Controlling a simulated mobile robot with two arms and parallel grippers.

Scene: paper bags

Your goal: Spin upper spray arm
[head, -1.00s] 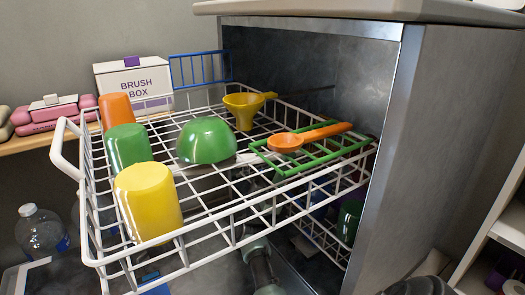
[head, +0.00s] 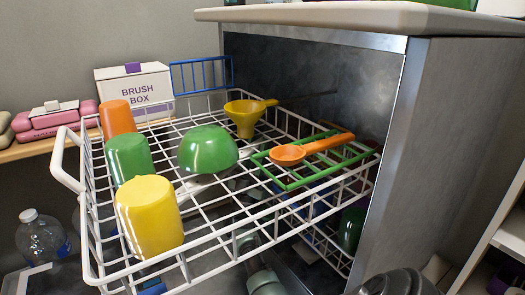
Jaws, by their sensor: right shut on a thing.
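The upper rack (head: 205,279) of the dishwasher is pulled out and holds dishes. Under its wires a pale grey bar, the upper spray arm (head: 193,187), shows in part below the green bowl (head: 207,149). Wires and dishes hide the rest of it. My right gripper (head: 244,238) reaches up from below, under the rack's front part. It is shut on the spray arm, but rack wires hide most of the fingers and the contact. My left gripper is not in view.
On the rack stand yellow (head: 150,214), green (head: 130,158) and orange (head: 117,118) cups, a yellow funnel (head: 246,114) and an orange scoop (head: 305,149) on a green frame. The cabinet side (head: 440,150) bounds the right. A bottle (head: 41,236) stands lower left.

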